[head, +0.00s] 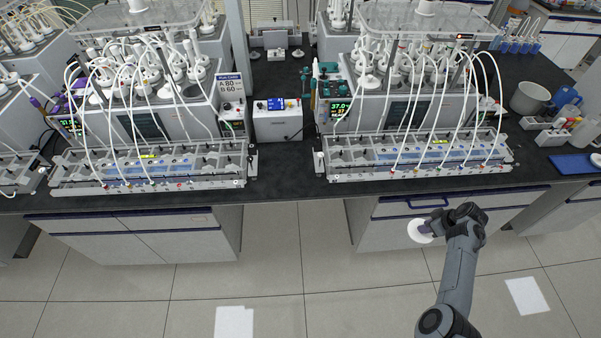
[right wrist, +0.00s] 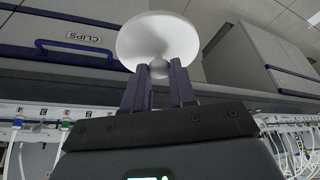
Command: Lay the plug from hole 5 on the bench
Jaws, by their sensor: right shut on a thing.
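My right gripper (head: 430,228) is shut on a white plug (head: 418,232), in front of the bench's front edge and in front of the drawers. In the right wrist view the plug (right wrist: 158,38) is a round white disc with a small knob, and the two dark fingers (right wrist: 159,80) of my right gripper close on the knob. The dark bench (head: 282,178) runs across the head view, with a bare strip between the two reactor units. I cannot tell which hole is hole 5. My left gripper is not in view.
The right reactor unit (head: 420,158) and the left one (head: 150,165) have trays along the bench front, with tubes arching over them. A white box (head: 277,122) stands between them. A grey pot (head: 529,97) and a blue tray (head: 575,164) are at the right.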

